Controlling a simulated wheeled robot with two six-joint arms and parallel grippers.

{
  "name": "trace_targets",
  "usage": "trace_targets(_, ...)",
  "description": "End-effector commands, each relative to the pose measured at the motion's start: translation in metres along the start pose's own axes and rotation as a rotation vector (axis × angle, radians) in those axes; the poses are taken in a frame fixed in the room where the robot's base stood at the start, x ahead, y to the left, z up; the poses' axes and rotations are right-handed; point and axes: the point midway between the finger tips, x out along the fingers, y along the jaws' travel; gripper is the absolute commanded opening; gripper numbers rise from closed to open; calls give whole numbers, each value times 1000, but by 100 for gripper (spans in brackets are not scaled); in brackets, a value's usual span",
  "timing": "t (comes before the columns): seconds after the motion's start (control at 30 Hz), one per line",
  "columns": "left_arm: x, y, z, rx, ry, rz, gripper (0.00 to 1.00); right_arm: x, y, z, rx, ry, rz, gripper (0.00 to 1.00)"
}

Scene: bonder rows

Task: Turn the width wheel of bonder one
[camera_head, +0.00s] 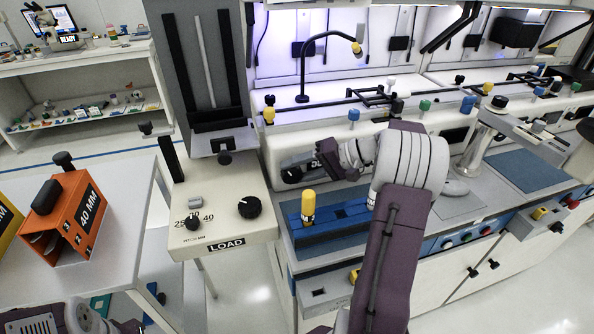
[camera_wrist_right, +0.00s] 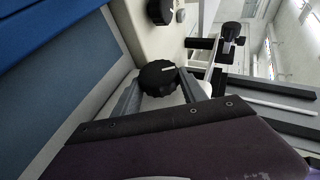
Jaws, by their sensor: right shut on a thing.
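The width wheel (camera_head: 291,174) is a black ribbed knob on the front face of bonder one (camera_head: 272,150), beside a dark display that my gripper partly hides. In the right wrist view the wheel (camera_wrist_right: 158,80) has a white mark on its face and sits between my two grey fingers. My right gripper (camera_head: 306,168) reaches it from the right and is shut on it. Part of my left arm shows at the bottom left; its gripper fingers are not in view.
A load station (camera_head: 222,208) with a black knob (camera_head: 249,207) stands left of the bonder. A yellow-topped post (camera_head: 308,206) rises from the blue rail (camera_head: 345,221) below my right arm. An orange 40 MM magazine (camera_head: 75,215) stands on the left table.

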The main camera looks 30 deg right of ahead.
Motion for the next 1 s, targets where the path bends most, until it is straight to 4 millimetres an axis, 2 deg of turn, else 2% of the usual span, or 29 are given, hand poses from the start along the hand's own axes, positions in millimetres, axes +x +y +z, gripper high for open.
trace_targets(0.03, 0, 0, 0, 0, 0, 0, 36, 0, 1, 1, 2, -3, 1, 9)
trace_targets(0.07, 0, 0, 0, 0, 0, 0, 36, 0, 1, 1, 2, -3, 2, 58)
trace_targets(0.1, 0, 0, 0, 0, 0, 0, 36, 0, 1, 1, 2, -3, 2, 69)
trace_targets(0.13, 0, 0, 0, 0, 0, 0, 36, 0, 1, 1, 2, -3, 2, 71)
trace_targets(0.47, -1, 0, 0, 0, 0, 0, 36, -4, 0, 0, 1, 0, 2, 71)
trace_targets(0.8, -12, 0, -1, 0, 0, 0, 36, -74, 0, 0, 2, 2, 3, 71)
trace_targets(1.0, -14, 0, -1, 0, 0, 0, 36, -91, 0, 1, 1, -2, 2, 71)
